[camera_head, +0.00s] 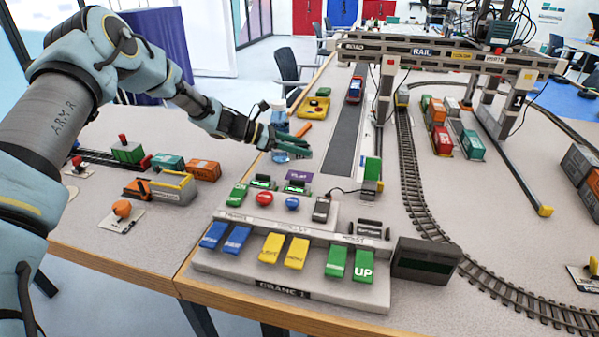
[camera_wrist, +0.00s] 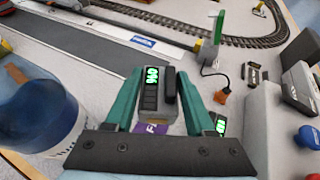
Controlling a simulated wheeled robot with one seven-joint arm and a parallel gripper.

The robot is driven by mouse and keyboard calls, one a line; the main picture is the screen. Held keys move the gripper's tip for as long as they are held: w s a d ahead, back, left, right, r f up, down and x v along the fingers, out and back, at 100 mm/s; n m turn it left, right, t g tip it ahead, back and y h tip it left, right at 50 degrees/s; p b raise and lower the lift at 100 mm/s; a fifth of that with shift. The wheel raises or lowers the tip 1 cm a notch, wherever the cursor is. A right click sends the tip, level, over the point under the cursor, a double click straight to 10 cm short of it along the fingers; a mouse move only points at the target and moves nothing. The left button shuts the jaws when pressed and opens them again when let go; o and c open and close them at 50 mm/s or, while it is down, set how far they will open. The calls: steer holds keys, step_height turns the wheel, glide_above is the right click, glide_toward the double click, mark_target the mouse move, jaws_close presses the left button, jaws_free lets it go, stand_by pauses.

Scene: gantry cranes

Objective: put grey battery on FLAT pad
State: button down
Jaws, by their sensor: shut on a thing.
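In the wrist view my gripper (camera_wrist: 152,85) has its teal fingers closed on both sides of a grey battery (camera_wrist: 150,100) with a dark top and a lit green display. Part of the purple FLAT pad (camera_wrist: 150,129) shows just beyond the battery's near end; the battery hides the rest. I cannot tell the gap between battery and pad. In the head view the purple pad (camera_head: 299,175) lies behind the console, and my gripper (camera_head: 298,146) is above and behind it. The held battery cannot be made out there.
A blue bottle (camera_head: 279,117) stands close to my gripper; it looms at the left in the wrist view (camera_wrist: 40,112). The crane console (camera_head: 290,265) with coloured keys is in front. Units with green displays (camera_head: 297,187) sit by the pad. A grey road strip (camera_head: 345,130) runs behind.

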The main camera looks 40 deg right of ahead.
mark_target(299, 176)
steer(key=shift+f+p, duration=0.75)
steer(key=shift+f, duration=2.7)
steer(key=shift+f, duration=0.15)
steer(key=shift+c, duration=1.2)
jaws_free()
steer(key=shift+r, duration=0.2)
steer(key=b+v, duration=0.3)
steer(key=v, duration=0.9)
steer(key=shift+f, duration=0.1)
